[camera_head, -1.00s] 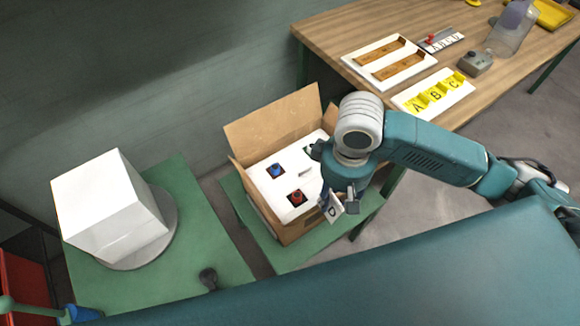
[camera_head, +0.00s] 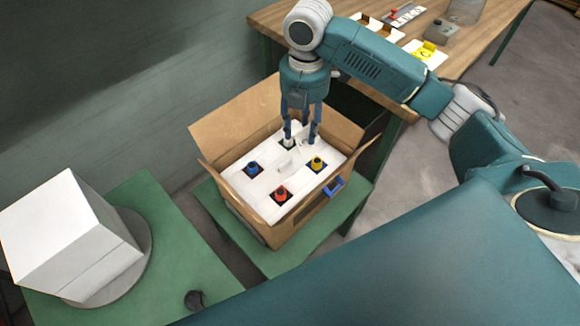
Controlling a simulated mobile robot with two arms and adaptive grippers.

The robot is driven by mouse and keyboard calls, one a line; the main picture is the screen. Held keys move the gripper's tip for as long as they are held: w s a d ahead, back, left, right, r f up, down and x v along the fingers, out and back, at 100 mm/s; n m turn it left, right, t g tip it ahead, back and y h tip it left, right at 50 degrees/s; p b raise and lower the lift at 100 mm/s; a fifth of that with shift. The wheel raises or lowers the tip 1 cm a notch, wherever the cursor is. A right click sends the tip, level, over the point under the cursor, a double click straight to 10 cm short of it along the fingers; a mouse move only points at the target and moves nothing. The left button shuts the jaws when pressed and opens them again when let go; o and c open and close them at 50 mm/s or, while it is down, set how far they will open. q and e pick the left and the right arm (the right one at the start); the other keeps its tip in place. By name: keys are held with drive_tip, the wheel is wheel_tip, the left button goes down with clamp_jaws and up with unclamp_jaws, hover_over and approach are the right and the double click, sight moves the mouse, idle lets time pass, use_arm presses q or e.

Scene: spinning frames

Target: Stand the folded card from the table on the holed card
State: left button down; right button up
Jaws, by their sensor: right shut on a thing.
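The white holed card (camera_head: 262,188) lies in the open cardboard box (camera_head: 246,217). Blue (camera_head: 253,168), red (camera_head: 281,194) and yellow (camera_head: 317,164) knobs show through its holes, each over a dark square. My right gripper (camera_head: 302,140) points down over the far part of the holed card, shut on the small white folded card (camera_head: 304,146). The folded card is mostly hidden by the fingers and white on white; I cannot tell whether it touches the holed card. My left gripper is not in view.
The box's flaps stand open around it, on a green stand (camera_head: 277,259). A white block (camera_head: 65,240) sits on a round grey plate at the left. The wooden table (camera_head: 352,85) at the back holds a yellow lettered card (camera_head: 425,53) and trays.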

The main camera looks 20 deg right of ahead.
wheel_tip(320, 180, down, 14)
drive_tip(key=shift+f, duration=2.55)
drive_tip(key=o, duration=0.8)
wheel_tip(320, 180, up, 12)
drive_tip(key=shift+s+r, duration=0.1)
drive_tip(key=shift+r, duration=0.05)
